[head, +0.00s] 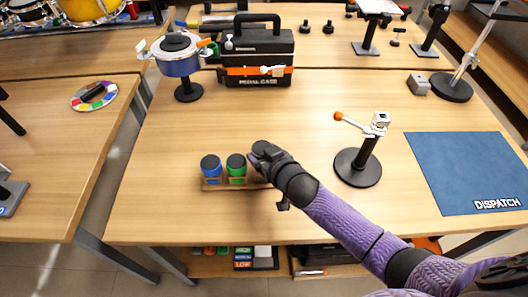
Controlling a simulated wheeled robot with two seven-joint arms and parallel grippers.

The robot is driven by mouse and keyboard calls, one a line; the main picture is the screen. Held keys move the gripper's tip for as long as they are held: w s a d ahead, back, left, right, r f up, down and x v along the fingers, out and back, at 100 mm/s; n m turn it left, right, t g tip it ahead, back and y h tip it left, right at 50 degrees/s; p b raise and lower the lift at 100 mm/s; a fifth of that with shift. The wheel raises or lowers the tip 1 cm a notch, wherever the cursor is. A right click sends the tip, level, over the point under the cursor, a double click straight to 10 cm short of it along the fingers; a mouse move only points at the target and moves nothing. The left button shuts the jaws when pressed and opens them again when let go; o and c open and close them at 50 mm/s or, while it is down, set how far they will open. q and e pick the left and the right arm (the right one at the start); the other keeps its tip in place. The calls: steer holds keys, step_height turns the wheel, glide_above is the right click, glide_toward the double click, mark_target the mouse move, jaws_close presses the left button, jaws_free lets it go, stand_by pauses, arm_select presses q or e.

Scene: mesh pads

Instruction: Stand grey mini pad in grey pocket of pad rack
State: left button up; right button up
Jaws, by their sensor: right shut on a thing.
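The wooden pad rack (211,187) stands near the front edge of the table. A blue mini pad (210,166) and a green mini pad (236,165) with dark round faces stand in its left and middle pockets. My right gripper (257,158) is at the right end of the rack, just right of the green pad. It is shut on the grey mini pad (262,147), whose dark round top shows at the fingertips. My gripper and wrist hide the right end of the rack, so I cannot tell whether the grey pad touches its pocket. My left gripper is not in view.
A black stand with an orange-tipped lever (358,167) is right of my right forearm. A blue dispatch mat (465,172) lies at the right. A pot-like drum on a stand (180,65) and a black pedal case (258,55) are behind. The table's middle is clear.

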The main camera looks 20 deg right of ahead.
stand_by(0.5)
steer(key=shift+f+b, duration=1.85)
steer(key=shift+f, duration=0.6)
steer(key=o, duration=1.1)
steer(key=shift+o, duration=0.2)
steer(key=p+v, duration=0.4)
steer(key=v, duration=0.6)
